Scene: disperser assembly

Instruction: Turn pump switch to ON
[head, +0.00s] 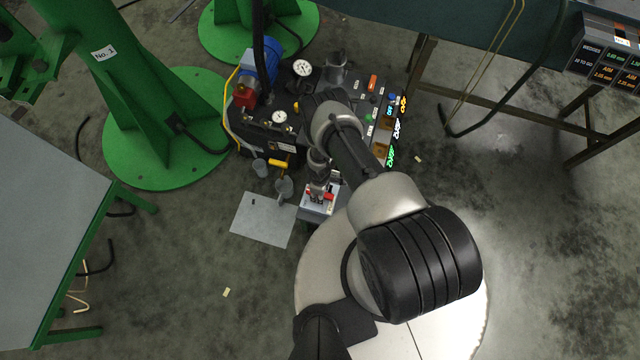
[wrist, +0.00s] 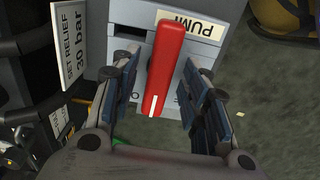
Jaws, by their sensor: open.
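The pump switch shows in the wrist view as a red lever (wrist: 166,62) with a white mark at its near end, on a grey panel. My gripper (wrist: 160,88) is open, with one blue-padded finger on each side of the lever. Gaps show between the lever and both fingers. Other lettering on the panel is mostly hidden, so I cannot read the switch position. In the head view, my gripper (head: 321,184) is over the small grey switch box (head: 314,213), partly hiding it.
A "SET RELIEF 30 bar" plate (wrist: 68,48) stands left of the panel. In the head view, the black pump unit (head: 262,150) with gauges and a yellow handle (head: 278,163) is beyond the box. A grey floor plate (head: 262,220) lies to its left.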

